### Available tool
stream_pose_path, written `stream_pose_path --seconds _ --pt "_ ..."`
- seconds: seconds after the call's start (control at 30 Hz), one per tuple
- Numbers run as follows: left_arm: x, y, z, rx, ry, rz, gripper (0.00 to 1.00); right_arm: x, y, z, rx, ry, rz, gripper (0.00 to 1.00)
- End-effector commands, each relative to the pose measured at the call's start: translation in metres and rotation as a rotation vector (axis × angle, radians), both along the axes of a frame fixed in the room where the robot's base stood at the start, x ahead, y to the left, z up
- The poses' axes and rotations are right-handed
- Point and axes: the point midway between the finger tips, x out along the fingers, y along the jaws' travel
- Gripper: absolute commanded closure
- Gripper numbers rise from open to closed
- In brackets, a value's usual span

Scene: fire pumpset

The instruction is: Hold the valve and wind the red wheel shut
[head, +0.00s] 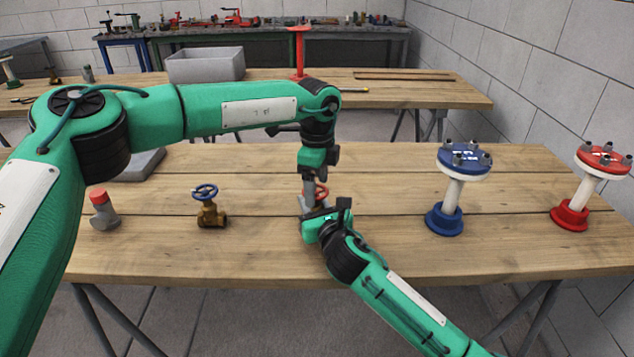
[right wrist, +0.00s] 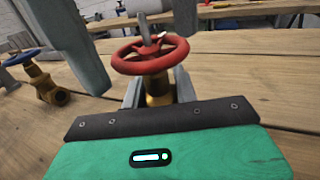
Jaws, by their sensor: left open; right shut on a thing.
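The brass valve with the red wheel (head: 321,193) stands upright at the middle of the near bench, mostly hidden by my grippers. In the right wrist view its red wheel (right wrist: 128,64) and brass body (right wrist: 158,92) show clearly. My right gripper (right wrist: 158,95) is shut on the brass body, below the wheel. My left gripper (head: 308,200) points down from above and is open. In the right wrist view its grey fingers stand apart, on either side of the wheel; I cannot tell whether they touch it.
A brass valve with a blue wheel (head: 206,191) and a grey red-capped fitting (head: 103,217) stand to the left. A blue flanged pipe (head: 452,193) and a red flanged pipe (head: 584,190) stand to the right. The bench (head: 390,180) is clear between them.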

Motion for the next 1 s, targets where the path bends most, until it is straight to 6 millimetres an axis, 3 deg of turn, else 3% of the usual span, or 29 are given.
stream_pose_path --seconds 0.13,0.37,0.67,1.0 --pt "0.0 -0.0001 0.0 0.0 0.0 0.0 0.27 0.0 -0.0001 -0.0006 0.0 0.001 0.0 1.0" --pt "0.0 -0.0001 0.0003 0.0 0.0 0.0 0.7 0.0 0.0 -0.0005 0.0 0.001 0.0 1.0" --pt "-0.0001 -0.0003 0.0006 -0.001 0.0 -0.032 0.7 -0.0001 0.0001 -0.0005 0.0 0.001 0.0 1.0" --pt "-0.0011 -0.0001 0.0002 -0.002 0.001 -0.244 0.7 -0.0002 0.0002 -0.0005 0.0 0.001 0.001 1.0"
